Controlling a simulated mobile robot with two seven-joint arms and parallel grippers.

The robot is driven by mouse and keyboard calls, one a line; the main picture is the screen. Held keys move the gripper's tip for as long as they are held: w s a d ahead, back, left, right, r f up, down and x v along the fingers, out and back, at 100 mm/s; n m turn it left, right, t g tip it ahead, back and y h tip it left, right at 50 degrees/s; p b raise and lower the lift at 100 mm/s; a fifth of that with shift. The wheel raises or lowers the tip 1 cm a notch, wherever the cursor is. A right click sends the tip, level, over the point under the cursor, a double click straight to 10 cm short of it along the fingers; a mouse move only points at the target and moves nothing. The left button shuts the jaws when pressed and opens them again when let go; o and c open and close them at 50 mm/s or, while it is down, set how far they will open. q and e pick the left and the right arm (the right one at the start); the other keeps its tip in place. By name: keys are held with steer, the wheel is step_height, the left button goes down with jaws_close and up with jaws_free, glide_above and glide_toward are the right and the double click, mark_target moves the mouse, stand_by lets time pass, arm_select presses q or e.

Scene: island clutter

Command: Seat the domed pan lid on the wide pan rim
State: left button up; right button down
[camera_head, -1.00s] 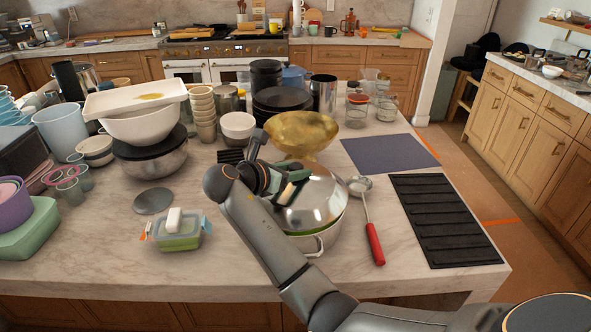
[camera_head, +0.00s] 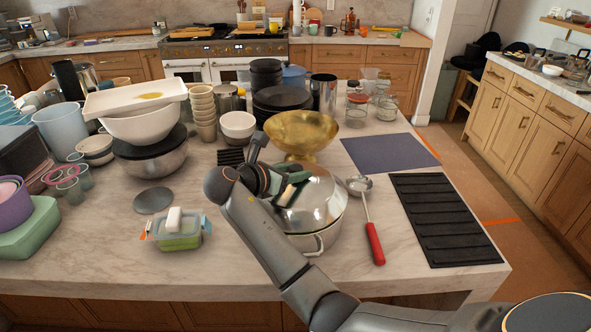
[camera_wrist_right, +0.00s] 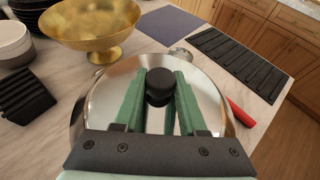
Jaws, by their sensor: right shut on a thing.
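The domed pan lid (camera_head: 322,200) is shiny steel with a black knob (camera_wrist_right: 159,87). It lies over the wide pan (camera_head: 329,236), a steel pan with a loop handle at the front, on the island. The lid looks level and its edge appears to meet the pan rim; my arm hides the left part, so I cannot tell whether it sits evenly all round. My right gripper (camera_wrist_right: 159,78) is shut on the knob from above, with one green finger at each side; it also shows in the head view (camera_head: 289,188). My left gripper is not in view.
A gold footed bowl (camera_head: 301,130) stands close behind the pan. A ladle with a red handle (camera_head: 374,244) lies just right of it, and a black ribbed mat (camera_head: 442,220) lies farther right. A butter box (camera_head: 178,236) stands to the left. The counter in front is clear.

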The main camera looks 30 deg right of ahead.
steer(key=shift+f, duration=0.6)
steer(key=shift+c, duration=1.9)
jaws_free()
steer(key=shift+f, duration=0.1)
